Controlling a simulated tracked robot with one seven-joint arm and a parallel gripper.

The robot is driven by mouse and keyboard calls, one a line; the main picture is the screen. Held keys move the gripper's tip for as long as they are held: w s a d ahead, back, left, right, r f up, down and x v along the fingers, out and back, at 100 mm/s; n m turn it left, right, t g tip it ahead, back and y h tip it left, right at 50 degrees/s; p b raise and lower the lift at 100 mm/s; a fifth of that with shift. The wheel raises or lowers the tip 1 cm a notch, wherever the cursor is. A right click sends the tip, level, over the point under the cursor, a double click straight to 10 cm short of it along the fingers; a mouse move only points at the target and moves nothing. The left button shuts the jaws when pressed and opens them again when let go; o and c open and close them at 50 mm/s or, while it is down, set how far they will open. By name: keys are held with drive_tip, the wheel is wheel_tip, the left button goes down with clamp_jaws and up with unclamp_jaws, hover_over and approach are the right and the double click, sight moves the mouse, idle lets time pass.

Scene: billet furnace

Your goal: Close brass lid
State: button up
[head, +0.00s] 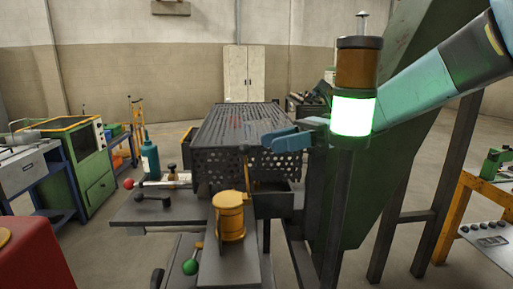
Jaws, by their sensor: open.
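A brass-yellow round pot (230,218) stands on a grey bracket at the front centre. A thin brass-coloured upright piece (247,174) rises behind its rim. It may be the lid standing up edge-on, but I cannot tell for certain. My gripper (282,140) is blue and points left, above and to the right of the pot, in front of the perforated dark box. It is open, appears empty and is apart from the pot. The signal lamp post hides part of my arm behind the gripper.
The signal lamp (353,115), lit green, stands close on the right beside a large green sloped panel (400,150). The perforated dark box (240,130) is behind the pot. A green-knobbed lever (191,266) and a teal bottle (150,160) are at left.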

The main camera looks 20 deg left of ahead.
drive_tip(key=v, duration=0.6)
drive_tip(key=shift+d, duration=0.15)
drive_tip(key=shift+w+d+f, duration=0.1)
drive_tip(key=shift+c, duration=1.2)
drive_tip(key=d+f+y, duration=0.1)
drive_tip(key=w+d+f+y, duration=0.1)
drive_tip(key=d, duration=0.1)
drive_tip(key=shift+d+f, duration=0.15)
drive_tip(key=shift+d, duration=0.2)
drive_tip(key=c, duration=0.6)
drive_tip(key=shift+d+f+t+y, duration=0.3)
drive_tip(key=shift+d+y, duration=0.3)
drive_tip(key=shift+y, duration=0.1)
clamp_jaws()
drive_tip(key=x, duration=1.4)
